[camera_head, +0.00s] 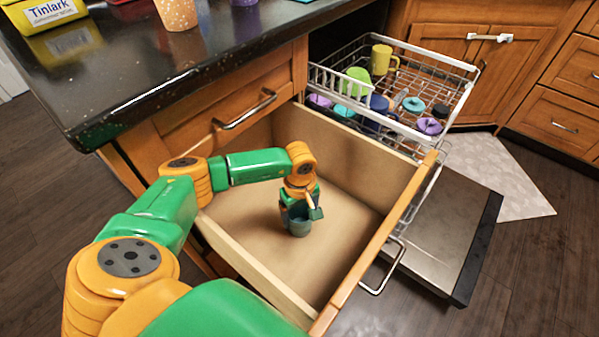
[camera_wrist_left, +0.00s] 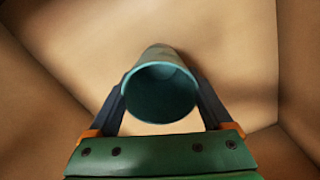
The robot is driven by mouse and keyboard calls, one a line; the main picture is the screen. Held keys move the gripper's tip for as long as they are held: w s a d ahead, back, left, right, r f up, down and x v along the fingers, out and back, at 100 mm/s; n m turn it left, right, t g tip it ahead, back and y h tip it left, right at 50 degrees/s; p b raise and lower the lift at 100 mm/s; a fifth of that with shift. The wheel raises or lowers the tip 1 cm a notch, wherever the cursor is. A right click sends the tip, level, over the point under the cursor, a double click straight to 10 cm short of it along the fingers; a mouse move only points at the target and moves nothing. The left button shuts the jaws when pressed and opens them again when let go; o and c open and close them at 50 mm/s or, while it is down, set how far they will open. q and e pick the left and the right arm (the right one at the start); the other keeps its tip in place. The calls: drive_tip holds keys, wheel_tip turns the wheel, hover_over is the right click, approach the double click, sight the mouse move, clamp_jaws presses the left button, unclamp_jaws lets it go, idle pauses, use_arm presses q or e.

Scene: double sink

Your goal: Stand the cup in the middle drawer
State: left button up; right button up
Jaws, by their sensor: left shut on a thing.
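A teal cup (camera_head: 299,226) is inside the open wooden drawer (camera_head: 258,267), near the middle of its floor. My left gripper (camera_head: 300,208) reaches down into the drawer and is shut on the cup. In the left wrist view the cup (camera_wrist_left: 160,92) sits between the two dark fingers of the gripper (camera_wrist_left: 162,100), its open mouth toward the camera. The cup looks upright. Whether its base touches the drawer floor cannot be told. My right gripper is not in view.
The drawer holds nothing else that shows. A closed drawer with a metal handle (camera_head: 245,110) is above it, under the dark countertop (camera_head: 120,75). An open dishwasher rack (camera_head: 440,75) with several cups stands behind on the right. An orange speckled cup (camera_head: 177,13) is on the countertop.

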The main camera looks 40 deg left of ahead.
use_arm(q)
drive_tip(key=shift+f, duration=0.1)
drive_tip(key=o, duration=1.1)
drive_tip(key=shift+o, duration=0.2)
wheel_tip(320, 180, up, 8)
drive_tip(key=p, duration=0.1)
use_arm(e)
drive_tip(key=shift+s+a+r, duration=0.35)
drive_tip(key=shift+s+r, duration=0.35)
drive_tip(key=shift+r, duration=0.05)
use_arm(q)
drive_tip(key=shift+f, duration=0.1)
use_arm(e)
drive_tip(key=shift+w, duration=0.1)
